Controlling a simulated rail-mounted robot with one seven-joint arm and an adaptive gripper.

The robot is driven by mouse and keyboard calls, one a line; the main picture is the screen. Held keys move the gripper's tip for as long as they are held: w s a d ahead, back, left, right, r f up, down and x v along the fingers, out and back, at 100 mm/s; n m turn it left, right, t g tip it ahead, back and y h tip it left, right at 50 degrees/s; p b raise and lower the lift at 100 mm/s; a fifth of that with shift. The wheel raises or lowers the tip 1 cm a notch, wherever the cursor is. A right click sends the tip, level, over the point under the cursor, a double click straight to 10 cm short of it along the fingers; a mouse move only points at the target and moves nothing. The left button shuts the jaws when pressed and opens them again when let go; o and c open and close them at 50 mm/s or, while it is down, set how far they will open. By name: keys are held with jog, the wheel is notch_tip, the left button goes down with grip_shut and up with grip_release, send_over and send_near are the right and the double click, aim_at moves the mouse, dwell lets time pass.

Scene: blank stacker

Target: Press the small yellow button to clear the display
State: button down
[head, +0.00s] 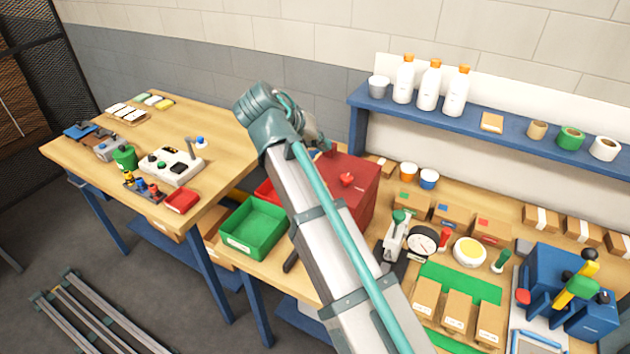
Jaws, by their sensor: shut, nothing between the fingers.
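I cannot make out a small yellow button or a lit display for certain. A pale control box (172,166) with dark and green parts on top sits on the left table. A round white-faced dial (423,240) stands on the right bench, beside a round white piece with a yellow top (470,249). My gripper (325,146) shows only as a small dark end beyond my bent arm, above the red box. It is shut and holds nothing; its fingertips are not clear. My arm hides part of the bench.
A red box (352,200) with a red knob stands behind my arm. A green bin (253,227) is left of it. A blue machine (575,310) with yellow and green levers stands at right. A blue shelf (480,126) holds white bottles. Floor shows between the tables.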

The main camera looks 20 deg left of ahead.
jog(key=shift+f, duration=0.1)
jog(key=shift+f+b, duration=2.35)
jog(key=shift+f, duration=2)
jog(key=shift+f, duration=0.15)
jog(key=shift+f, duration=0.25)
jog(key=shift+f+b, duration=0.35)
jog(key=shift+f, duration=0.2)
jog(key=shift+r, duration=0.15)
jog(key=shift+r+p, duration=0.55)
jog(key=shift+r, duration=0.25)
jog(key=shift+r, duration=0.1)
